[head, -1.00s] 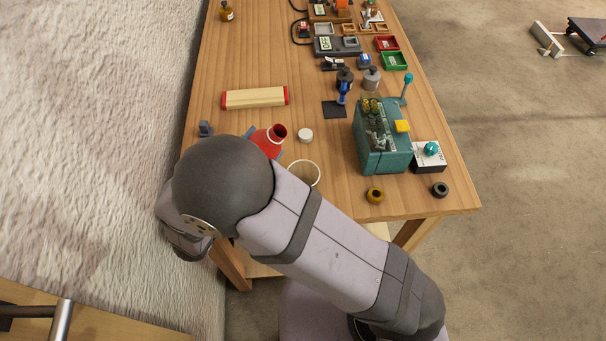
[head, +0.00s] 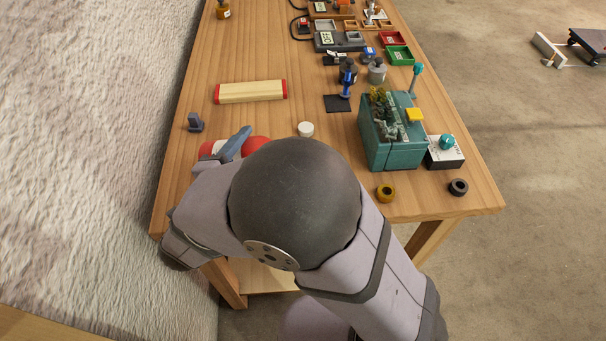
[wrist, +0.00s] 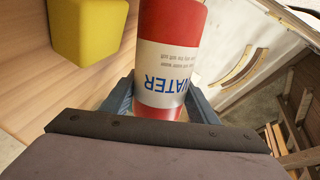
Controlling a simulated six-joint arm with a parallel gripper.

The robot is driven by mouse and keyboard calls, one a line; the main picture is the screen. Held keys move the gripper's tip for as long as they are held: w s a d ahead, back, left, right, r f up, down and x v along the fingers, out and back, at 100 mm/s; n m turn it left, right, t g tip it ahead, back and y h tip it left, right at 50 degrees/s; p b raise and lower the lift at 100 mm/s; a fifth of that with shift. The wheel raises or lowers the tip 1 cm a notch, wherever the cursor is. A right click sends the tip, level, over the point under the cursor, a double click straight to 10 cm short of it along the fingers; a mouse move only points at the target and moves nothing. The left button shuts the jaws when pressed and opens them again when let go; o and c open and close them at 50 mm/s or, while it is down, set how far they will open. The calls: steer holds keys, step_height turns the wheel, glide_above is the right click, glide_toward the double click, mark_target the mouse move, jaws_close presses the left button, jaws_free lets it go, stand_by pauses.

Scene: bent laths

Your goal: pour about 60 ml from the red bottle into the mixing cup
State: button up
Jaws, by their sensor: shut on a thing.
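The red bottle (head: 256,145) is in my gripper (head: 233,144), tilted over to about level in the head view, its mouth end to the right. Its neck and mouth are hidden behind my arm, so I cannot tell whether liquid is flowing. In the wrist view the bottle (wrist: 170,22) has a white label reading "WATER", upside down, and my gripper's blue-grey fingers (wrist: 160,100) are shut on its two sides. The mixing cup is hidden behind my arm in the head view. A white cap (head: 305,129) lies on the table beyond the bottle.
A pale block with red ends (head: 250,92) lies behind the bottle. A small grey piece (head: 195,122) stands to the left. A teal machine (head: 393,135), a yellow-brown ring (head: 386,192) and a dark ring (head: 458,187) are to the right. A yellow block (wrist: 88,30) shows in the wrist view.

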mark_target(248, 140)
steer(key=r, duration=0.1)
steer(key=d+r+m+p, duration=0.1)
steer(key=r, duration=0.1)
steer(key=shift+s+m+y, duration=0.15)
steer(key=shift+m+y, duration=0.15)
steer(key=shift+y, duration=0.1)
steer(key=shift+f+b, duration=0.35)
steer(key=shift+b, duration=0.2)
steer(key=shift+m+b, duration=0.3)
steer(key=shift+b, duration=0.05)
steer(key=shift+r+m+b, duration=0.1)
steer(key=shift+m+b, duration=0.2)
steer(key=shift+b, duration=0.05)
steer(key=shift+d+r+m+y+b, duration=0.15)
steer(key=shift+r+m+y+b, duration=0.35)
steer(key=shift+r+m+b, duration=0.15)
steer(key=shift+w+a+r, duration=0.15)
steer(key=shift+w+a, duration=0.05)
steer(key=shift+a, duration=0.25)
steer(key=shift+r+m+b, duration=0.15)
steer(key=shift+m+b, duration=0.1)
steer(key=shift+b, duration=0.05)
stand_by(0.7)
